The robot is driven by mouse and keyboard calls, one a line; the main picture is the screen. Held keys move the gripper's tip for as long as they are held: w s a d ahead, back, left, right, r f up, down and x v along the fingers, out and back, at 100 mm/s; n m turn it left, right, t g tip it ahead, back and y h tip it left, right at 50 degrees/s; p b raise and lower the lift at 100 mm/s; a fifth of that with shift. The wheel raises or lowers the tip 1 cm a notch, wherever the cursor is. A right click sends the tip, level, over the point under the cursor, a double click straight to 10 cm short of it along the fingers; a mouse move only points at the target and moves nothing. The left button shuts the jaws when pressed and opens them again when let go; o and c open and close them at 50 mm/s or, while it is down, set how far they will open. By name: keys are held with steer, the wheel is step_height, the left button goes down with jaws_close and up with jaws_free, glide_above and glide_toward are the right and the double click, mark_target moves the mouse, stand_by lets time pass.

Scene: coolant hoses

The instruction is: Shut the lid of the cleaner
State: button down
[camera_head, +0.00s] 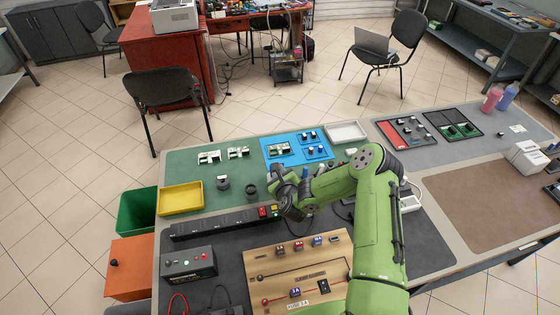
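I cannot pick out for certain which thing is the cleaner or its lid. One candidate is an orange box (132,267) with a dark knob on its face, at the table's left side. Another is a dark grey box (188,266) with small lights, on the dark mat at the front left. My gripper (296,183) is at the end of my green arm, above the middle of the table, apart from both boxes. Its fingers are small and seen from behind, so their opening does not show. My arm hides part of the table behind and below it.
A yellow tray (181,198) and a green bin (137,215) are at the left. A black power strip (225,224) lies across the middle. A wooden board (298,268) with switches lies in front. A blue mat (297,147) holds small parts. A white box (525,157) stands far right.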

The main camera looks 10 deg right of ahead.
steer(key=w+g+p, duration=0.1)
steer(key=g+p, duration=0.1)
steer(key=w+r+g+p, duration=0.1)
steer(key=g+p, duration=0.1)
steer(key=p, duration=0.1)
steer(key=shift+w, duration=0.15)
steer(key=w+g, duration=0.1)
steer(key=g+b, duration=0.1)
steer(key=shift+w+f+g, duration=0.2)
steer(key=shift+w+g, duration=0.1)
steer(key=shift+w, duration=0.05)
steer(key=g+b, duration=0.1)
steer(key=w+g+b, duration=0.1)
steer(key=b, duration=0.1)
steer(key=shift+a+f+g+b, duration=0.1)
steer(key=shift+f+g+b, duration=0.1)
steer(key=shift+g+b, duration=0.4)
steer(key=c, duration=1)
jaws_free()
steer(key=shift+w, duration=0.1)
steer(key=b+v, duration=0.1)
steer(key=v, duration=1.4)
steer(key=shift+r+b, duration=0.35)
steer(key=shift+b, duration=0.05)
